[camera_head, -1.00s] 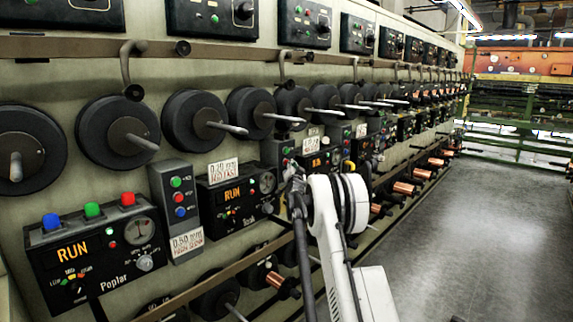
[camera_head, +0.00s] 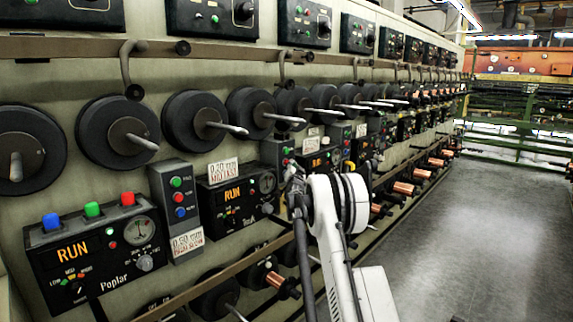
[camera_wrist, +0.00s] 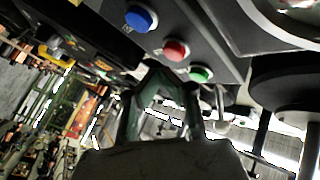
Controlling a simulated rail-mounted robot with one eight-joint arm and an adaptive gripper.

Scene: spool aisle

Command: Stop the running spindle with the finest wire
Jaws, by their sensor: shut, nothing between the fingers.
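The nearest control box (camera_head: 95,255), marked Poplar, shows RUN and has blue, green and red buttons on top. A tag (camera_head: 187,241) reading about 0.50 mm hangs beside it. The second box (camera_head: 235,200) shows RUN under a tag (camera_head: 222,171) reading about 0.20 mm. A third lit box (camera_head: 322,160) has a tag (camera_head: 311,145) too small to read surely. My gripper (camera_head: 294,178) is beyond the second box. In the wrist view, my gripper (camera_wrist: 163,70) is shut and empty, close to a blue button (camera_wrist: 141,18), a red button (camera_wrist: 176,50) and a green button (camera_wrist: 200,73). Contact is unclear.
Black spools (camera_head: 118,133) with pale spindles line the wall above the boxes. A small button panel (camera_head: 176,195) stands between the first two boxes. A rail (camera_head: 215,285) and copper spools (camera_head: 404,188) run below. The aisle floor (camera_head: 480,230) on the right is clear.

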